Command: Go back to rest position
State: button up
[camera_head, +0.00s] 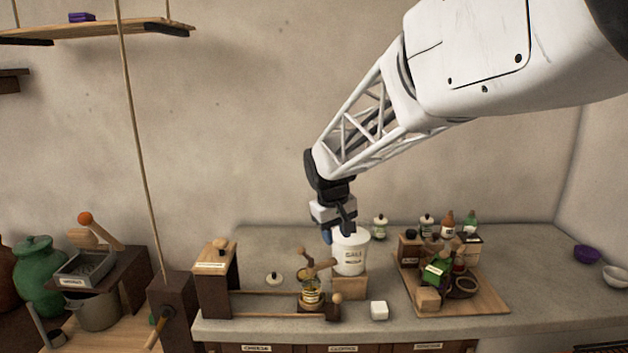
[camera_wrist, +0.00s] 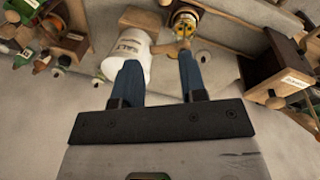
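My gripper (camera_head: 338,232) hangs from the white arm just above and in front of the white salt pot (camera_head: 350,252), which stands on a small wooden block (camera_head: 350,287). In the wrist view my gripper (camera_wrist: 158,82) shows two blue fingers held apart with nothing between them. The salt pot (camera_wrist: 128,50) lies beyond the left finger there; whether they touch I cannot tell. A jar with a yellow band (camera_wrist: 185,20) shows beyond the right finger.
A wooden tray (camera_head: 490,298) crowded with bottles and small boxes stands to the right. A wooden frame device (camera_head: 215,275) stands to the left. A white cube (camera_head: 379,310) sits at the counter's front.

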jog(key=s+d+r+m, duration=0.1)
jog(key=s+d, duration=0.4)
jog(key=s, duration=0.5)
jog(key=s+d+r+m, duration=0.2)
jog(key=s+d, duration=0.2)
jog(key=s, duration=0.5)
jog(key=s+d+f+m, duration=0.1)
jog(key=s+d+f, duration=0.1)
jog(key=s, duration=0.6)
jog(key=s+d+f+m+t+y, duration=0.1)
jog(key=s+d+f, duration=0.1)
jog(key=s, duration=0.7)
jog(key=shift+s+d, duration=0.15)
jog(key=shift+s, duration=0.1)
jog(key=shift+f, duration=0.1)
